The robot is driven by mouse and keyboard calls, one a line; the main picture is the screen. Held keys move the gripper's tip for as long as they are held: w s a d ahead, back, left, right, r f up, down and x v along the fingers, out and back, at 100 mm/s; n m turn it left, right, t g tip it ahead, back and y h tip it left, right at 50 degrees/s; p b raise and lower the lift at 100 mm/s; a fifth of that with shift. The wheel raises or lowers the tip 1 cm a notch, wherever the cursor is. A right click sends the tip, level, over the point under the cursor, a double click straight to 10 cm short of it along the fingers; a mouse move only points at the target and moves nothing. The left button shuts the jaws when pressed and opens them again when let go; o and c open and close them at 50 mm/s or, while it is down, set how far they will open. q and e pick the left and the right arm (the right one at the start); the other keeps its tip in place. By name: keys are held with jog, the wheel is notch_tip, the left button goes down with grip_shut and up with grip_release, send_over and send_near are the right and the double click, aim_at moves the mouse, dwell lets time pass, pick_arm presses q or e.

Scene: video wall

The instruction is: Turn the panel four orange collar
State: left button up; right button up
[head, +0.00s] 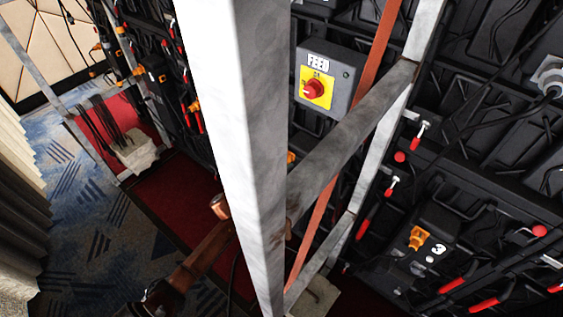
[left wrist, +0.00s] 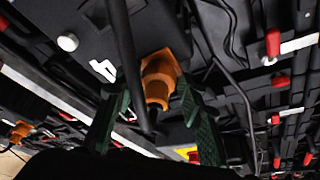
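The panel four orange collar (left wrist: 158,80) shows in the left wrist view, on a black panel beside a white figure four (left wrist: 103,70). My left gripper (left wrist: 155,104) is open, its green fingers on either side of the collar. The right finger looks close to the collar and a gap shows at the left one; I cannot tell if either touches. A black cable crosses in front. In the head view a pale post hides the gripper. My right gripper is in neither view.
The metal post (head: 240,130) and a diagonal brace (head: 350,130) stand before the wall. A FEED box (head: 328,80) carries a red switch. Panel three has its own orange connector (head: 418,238). Red-handled levers (head: 484,305) and cables crowd the panels. Carpet (head: 80,220) is open at left.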

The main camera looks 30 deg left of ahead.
pick_arm(q)
jog(key=shift+o, duration=0.9)
jog(key=shift+s, duration=0.1)
jog(key=v, duration=1.1)
jog(key=shift+s+a+f, duration=0.15)
jog(key=shift+s+a, duration=0.05)
jog(key=shift+s, duration=0.1)
